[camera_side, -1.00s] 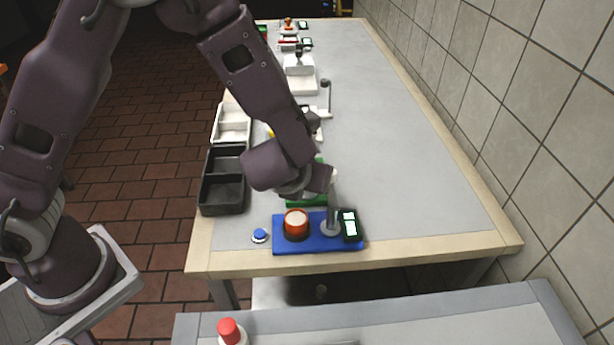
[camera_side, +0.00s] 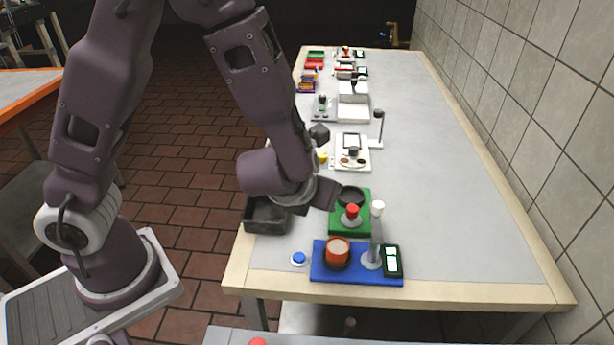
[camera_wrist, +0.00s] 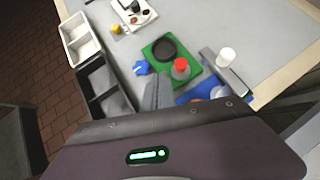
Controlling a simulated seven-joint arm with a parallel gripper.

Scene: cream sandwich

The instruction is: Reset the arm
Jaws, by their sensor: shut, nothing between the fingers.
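My gripper (camera_side: 322,194) hangs from my purple arm above the left side of the near table end, close to the green board. In the wrist view, its grey fingers (camera_wrist: 157,92) are together at the middle, with nothing seen between them. It appears apart from the table things. The green board (camera_side: 345,222) carries a dark round dish and a red-topped knob (camera_side: 352,211). The dark tray (camera_side: 266,217) is partly hidden behind my wrist.
A blue board (camera_side: 325,275) with an orange-red cup (camera_side: 337,250), a white-topped post (camera_side: 377,210) and a small display (camera_side: 392,261) lies near the front edge. A blue button (camera_side: 299,258) is beside it. The table's right side is clear; a tiled wall borders it.

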